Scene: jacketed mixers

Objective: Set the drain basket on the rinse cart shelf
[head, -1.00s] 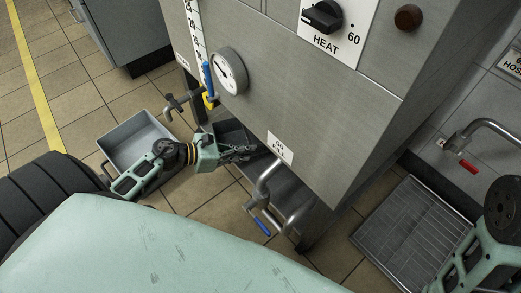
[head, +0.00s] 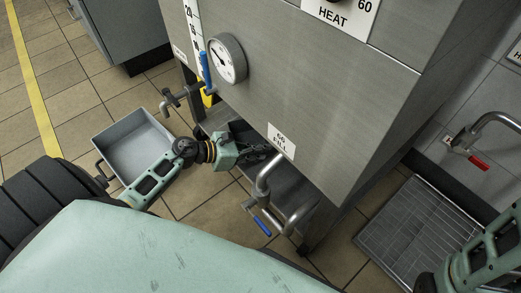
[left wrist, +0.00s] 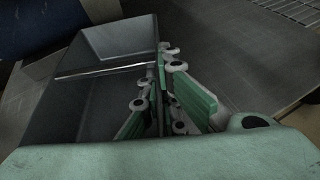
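The drain basket (head: 240,130) is a dark grey open box low beside the mixer's front, partly hidden by my left gripper and the cabinet. In the left wrist view the basket (left wrist: 85,105) shows its open inside with a bar across it. My left gripper (head: 262,153) is at the basket; in the left wrist view its fingers (left wrist: 166,75) lie on either side of the basket's near wall and look closed on it. My right arm shows at the lower right, its gripper out of view. I cannot make out the rinse cart shelf.
The steel mixer cabinet (head: 310,100) overhangs the basket. A valve pipe with a blue handle (head: 262,226) juts out right of my gripper. A grey bin (head: 135,150) stands at left. A floor grate (head: 415,230) lies at right; tiled floor is clear at upper left.

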